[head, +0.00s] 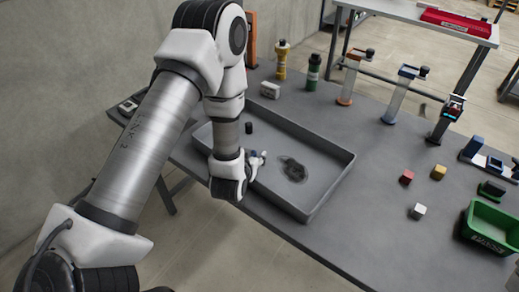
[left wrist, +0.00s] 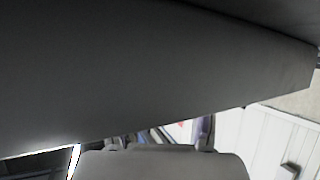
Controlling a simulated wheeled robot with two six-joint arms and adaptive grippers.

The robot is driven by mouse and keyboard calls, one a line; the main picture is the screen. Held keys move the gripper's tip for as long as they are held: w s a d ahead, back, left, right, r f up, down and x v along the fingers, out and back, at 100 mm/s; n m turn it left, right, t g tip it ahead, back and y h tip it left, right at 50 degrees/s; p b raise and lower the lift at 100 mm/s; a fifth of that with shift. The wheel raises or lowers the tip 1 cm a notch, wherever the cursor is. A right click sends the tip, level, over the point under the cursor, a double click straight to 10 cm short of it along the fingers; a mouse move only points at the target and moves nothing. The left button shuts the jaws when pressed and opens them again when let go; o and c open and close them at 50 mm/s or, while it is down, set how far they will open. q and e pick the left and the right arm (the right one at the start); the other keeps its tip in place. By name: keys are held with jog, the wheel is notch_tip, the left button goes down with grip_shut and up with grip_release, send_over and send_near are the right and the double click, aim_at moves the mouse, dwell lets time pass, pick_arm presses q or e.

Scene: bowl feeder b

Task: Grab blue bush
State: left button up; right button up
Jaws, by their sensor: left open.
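I cannot clearly make out a blue bush in either view. My left gripper (head: 257,158) is small in the head view, at the end of my arm over the left part of the grey tray (head: 328,185). It is open, and I see nothing held in it. Pale bluish bits show at its tips, too small to tell apart. A dark cylinder (head: 249,128) stands in the tray behind it, and a dark patch (head: 292,169) lies to its right. In the left wrist view a dark grey surface fills most of the picture. My right gripper is not in view.
Right of the tray are a red cube (head: 406,177), a yellow cube (head: 438,172), a white cube (head: 417,211) and a green bin (head: 490,228). A yellow bottle (head: 282,60) and a green bottle (head: 313,72) stand behind. The tray walls are raised.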

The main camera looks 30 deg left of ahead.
pick_arm(q)
jog(key=shift+x, duration=0.95)
jog(key=shift+s+d+r, duration=0.1)
jog(key=shift+s+r, duration=0.15)
jog(key=shift+s, duration=0.3)
jog(key=shift+c, duration=0.4)
jog(key=shift+s, duration=0.15)
jog(key=c, duration=0.5)
grip_shut()
jog(key=shift+w+f, duration=0.1)
jog(key=shift+w, duration=0.15)
